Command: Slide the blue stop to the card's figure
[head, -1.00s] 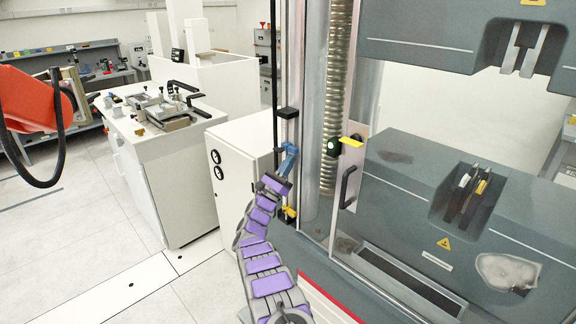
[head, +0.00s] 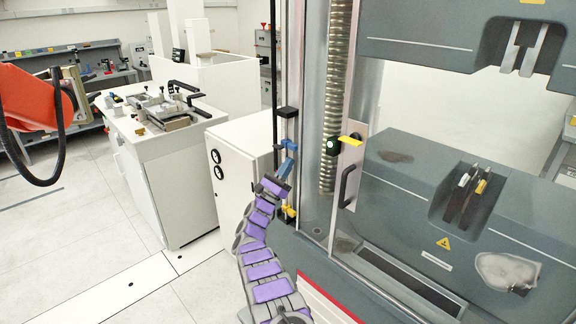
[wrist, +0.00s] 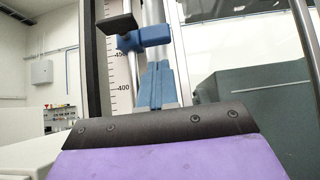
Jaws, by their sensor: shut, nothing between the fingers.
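The blue stop (head: 289,145) sits on the thin upright rail at the left of the testing machine's column. In the wrist view the blue stop (wrist: 145,38) is clamped around a rod, beside a white scale (wrist: 120,75) marked 400 and 450. It is near the 450 mark; its exact reading cannot be told. My gripper (head: 286,163) has blue fingers, and they also show in the wrist view (wrist: 157,85). They are shut and empty, just below the stop; whether they touch it cannot be told. No card with a readable figure shows.
A black block (head: 287,112) is on the rail above the stop. A yellow tag (head: 289,212) shows lower on the rail, and another yellow tag (head: 350,141) to the right. A black door handle (head: 348,186) projects nearby. A white cabinet (head: 238,165) stands to the left.

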